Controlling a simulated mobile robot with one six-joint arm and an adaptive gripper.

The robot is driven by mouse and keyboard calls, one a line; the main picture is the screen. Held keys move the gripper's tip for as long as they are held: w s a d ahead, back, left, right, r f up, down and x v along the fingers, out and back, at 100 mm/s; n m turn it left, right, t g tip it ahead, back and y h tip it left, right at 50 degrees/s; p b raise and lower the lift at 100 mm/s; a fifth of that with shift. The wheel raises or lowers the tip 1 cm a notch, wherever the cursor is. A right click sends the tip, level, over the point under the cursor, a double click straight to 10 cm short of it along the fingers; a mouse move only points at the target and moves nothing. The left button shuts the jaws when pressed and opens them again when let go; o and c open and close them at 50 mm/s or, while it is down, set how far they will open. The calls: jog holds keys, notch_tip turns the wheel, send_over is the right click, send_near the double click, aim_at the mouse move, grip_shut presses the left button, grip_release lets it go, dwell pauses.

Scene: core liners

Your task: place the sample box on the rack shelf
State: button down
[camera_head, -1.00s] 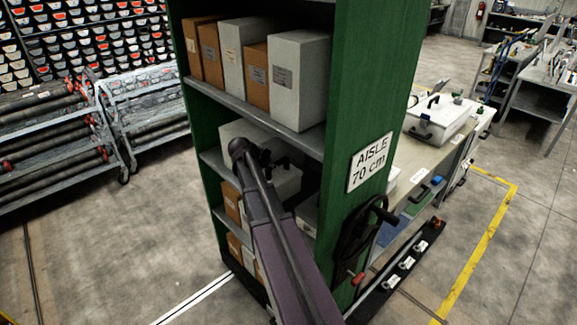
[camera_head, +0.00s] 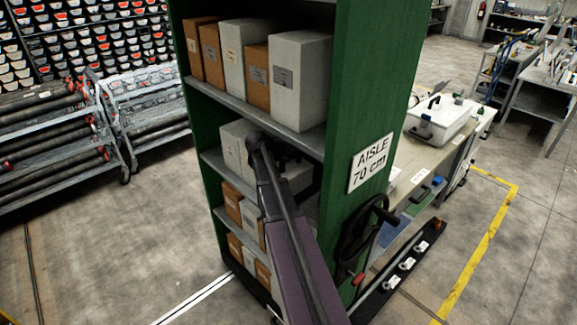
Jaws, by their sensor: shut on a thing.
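The sample box appears to be the white box (camera_head: 299,178) at the middle shelf level of the green rack, partly hidden behind my arm. My dark gripper (camera_head: 291,160) is at the same level, shut on this box. The fingertips are mostly hidden by my arm and the shadow. The rack shelf (camera_head: 212,160) shows its grey front edge at the left. I cannot tell whether the box touches the shelf board.
Another white box (camera_head: 236,147) stands left of my arm on that shelf. The upper shelf (camera_head: 262,115) holds several brown and white boxes close above. The green side panel (camera_head: 375,80) with an aisle sign (camera_head: 370,162) and a black handwheel (camera_head: 362,228) bounds the right.

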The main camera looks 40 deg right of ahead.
aim_at(289, 168)
jog(key=shift+w+d, duration=0.1)
jog(key=shift+d, duration=0.5)
jog(key=shift+f+b, duration=1.75)
jog(key=shift+b, duration=0.05)
jog(key=shift+c, duration=2.3)
grip_release()
jog(key=shift+a+r, duration=0.1)
jog(key=shift+r, duration=0.05)
jog(key=shift+p+v, duration=0.75)
jog(key=shift+v, duration=0.05)
jog(key=p+v, duration=0.7)
jog(key=v, duration=0.3)
jog(key=shift+a, duration=0.15)
